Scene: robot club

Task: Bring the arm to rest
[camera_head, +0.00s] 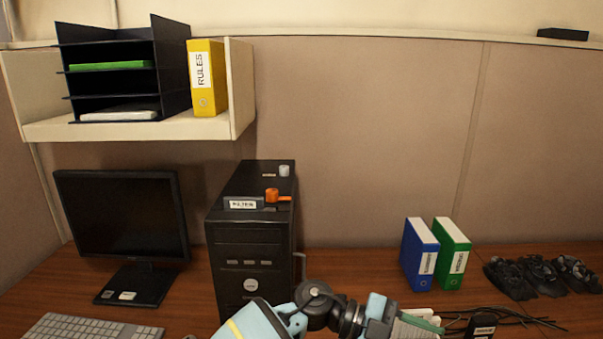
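One of my arms, light blue with dark joints, enters at the bottom middle and reaches right; I take it as my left arm. Its gripper end (418,322) is low over the desk, partly cut off by the bottom edge. Pale and green parts show there; I cannot tell whether the fingers are open or shut, or whether they hold anything. My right gripper is not in view.
The wooden desk (360,278) holds a monitor (122,215), keyboard (88,328), black computer tower (250,250), blue binder (419,255), green binder (452,254) and dark objects (540,277). Cables (515,317) lie right of the gripper. A shelf (150,128) hangs above left.

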